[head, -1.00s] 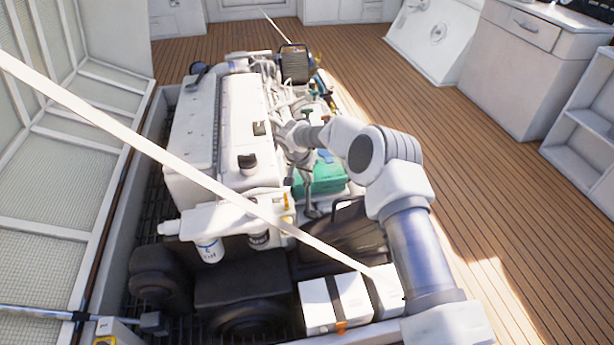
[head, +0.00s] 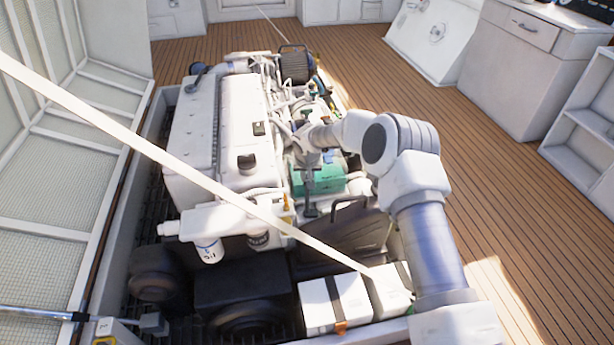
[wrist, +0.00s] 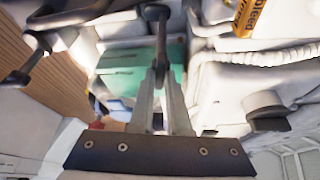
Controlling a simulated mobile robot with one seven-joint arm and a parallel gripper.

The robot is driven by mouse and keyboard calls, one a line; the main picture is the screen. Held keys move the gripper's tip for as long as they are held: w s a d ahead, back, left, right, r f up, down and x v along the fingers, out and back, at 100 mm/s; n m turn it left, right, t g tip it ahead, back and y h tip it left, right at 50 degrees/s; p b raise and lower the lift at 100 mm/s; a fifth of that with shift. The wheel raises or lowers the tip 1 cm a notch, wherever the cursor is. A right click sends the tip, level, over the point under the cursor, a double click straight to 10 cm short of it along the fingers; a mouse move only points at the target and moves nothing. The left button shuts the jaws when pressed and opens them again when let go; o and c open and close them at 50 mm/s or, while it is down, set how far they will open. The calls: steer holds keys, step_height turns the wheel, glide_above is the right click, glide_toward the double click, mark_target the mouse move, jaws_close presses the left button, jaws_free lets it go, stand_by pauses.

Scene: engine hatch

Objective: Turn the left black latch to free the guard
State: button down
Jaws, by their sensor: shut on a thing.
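The black latch (wrist: 161,42) stands in the middle of the wrist view as a dark stem with a wider end at the top. My gripper (wrist: 161,76) is shut on its stem, one pale finger on each side. In the head view my gripper (head: 311,170) points down beside the green box, and the latch's dark foot (head: 311,212) shows just below it. A dark panel with a loop handle (head: 345,240), which seems to be the guard, lies in front of the latch. My fingers cover part of the latch, so its exact angle is hard to tell.
The white engine (head: 210,130) stands to the left of my gripper. A green box (head: 320,179) is close behind the latch. A pale strut (head: 160,155) crosses the hatch diagonally. White boxes (head: 335,303) stand at the front.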

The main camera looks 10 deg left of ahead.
steer(key=shift+n+y, duration=0.4)
steer(key=shift+n, duration=0.7)
steer(key=c, duration=0.9)
jaws_free()
steer(key=shift+r+p, duration=0.1)
steer(key=shift+p, duration=0.2)
steer(key=p+v, duration=0.2)
steer(key=v, duration=0.6)
steer(key=p+v, duration=0.3)
steer(key=v, duration=0.6)
steer(key=shift+w+d+r, duration=0.1)
steer(key=shift+w+r, duration=0.05)
steer(key=shift+r, duration=0.05)
